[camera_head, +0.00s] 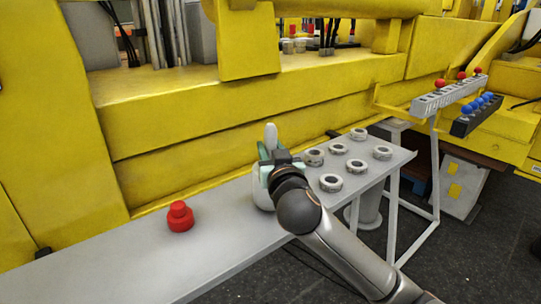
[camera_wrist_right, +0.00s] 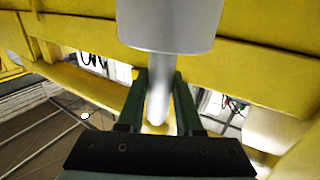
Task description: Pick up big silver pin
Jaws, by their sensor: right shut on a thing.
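The big silver pin (camera_head: 262,199) is upright over the grey table, with a wide pale lower body and a narrower end pointing up. My right gripper (camera_head: 266,153) is shut around the narrow part. The wrist and forearm hide part of the pin in the head view. In the right wrist view the wide silver body (camera_wrist_right: 170,25) is at the top, and the narrow shaft sits between the two dark green fingers (camera_wrist_right: 160,92). I cannot tell whether the pin's base touches the table. My left gripper is not in view.
A red knobbed part (camera_head: 180,217) stands left on the grey table (camera_head: 110,255). Several silver rings (camera_head: 331,182) lie at the right end. A yellow machine wall (camera_head: 190,120) runs behind. A stand with red and blue pins (camera_head: 447,95) is far right.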

